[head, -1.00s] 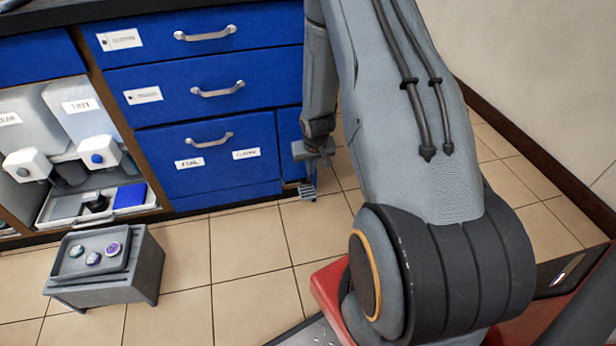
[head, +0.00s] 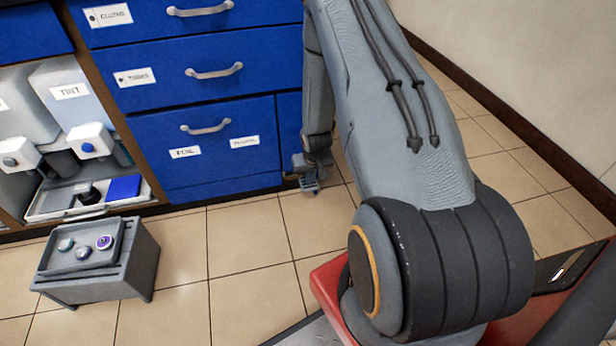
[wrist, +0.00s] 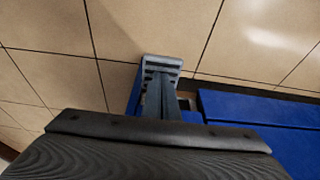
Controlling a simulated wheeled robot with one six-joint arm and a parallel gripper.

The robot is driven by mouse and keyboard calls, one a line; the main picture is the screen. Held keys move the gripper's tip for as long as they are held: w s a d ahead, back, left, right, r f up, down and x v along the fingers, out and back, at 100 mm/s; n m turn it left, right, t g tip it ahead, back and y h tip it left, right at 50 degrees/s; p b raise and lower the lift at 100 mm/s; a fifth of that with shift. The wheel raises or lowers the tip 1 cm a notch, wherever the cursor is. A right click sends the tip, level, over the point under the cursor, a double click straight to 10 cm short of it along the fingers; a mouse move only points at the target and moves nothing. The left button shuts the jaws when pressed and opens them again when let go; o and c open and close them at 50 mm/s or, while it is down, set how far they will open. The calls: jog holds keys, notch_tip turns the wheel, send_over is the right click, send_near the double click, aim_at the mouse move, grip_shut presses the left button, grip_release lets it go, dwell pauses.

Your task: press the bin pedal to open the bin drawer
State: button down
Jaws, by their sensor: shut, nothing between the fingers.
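The bin pedal (head: 309,186) is a small grey ribbed plate low at the foot of the blue cabinet, just above the tiled floor. It also shows ahead of my fingers in the wrist view (wrist: 161,64). My gripper (head: 312,169) points down at the pedal, with its fingers shut and empty. The fingers (wrist: 161,92) overlap the pedal in the wrist view; I cannot tell whether they touch it. A narrow blue front (head: 289,120) stands behind my arm, partly hidden. It looks closed, and I cannot read a label on it.
Wide blue drawers (head: 210,155) with metal handles are shut to the left. An open bay with white-capped containers and a tray (head: 70,214) lies further left. A grey stool-like box (head: 95,275) with small round items stands on the floor. Floor tiles between are clear; a wall rises at right.

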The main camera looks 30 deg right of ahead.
aim_at(310, 187)
jog(key=f, duration=0.2)
jog(key=s+f, duration=0.1)
jog(key=f, duration=0.1)
jog(key=shift+a+f, duration=0.15)
jog(key=shift+s+f, duration=0.15)
jog(key=shift+f, duration=0.05)
jog(key=shift+s, duration=0.1)
dwell(1.5)
notch_tip(310, 187, up, 6)
jog(key=p, duration=0.4)
jog(key=shift+f, duration=0.15)
jog(key=s+p+v, duration=0.1)
jog(key=p+v, duration=0.2)
jog(key=v, duration=0.5)
jog(key=shift+s+a, duration=0.3)
jog(key=shift+s, duration=0.2)
jog(key=shift+a, duration=0.1)
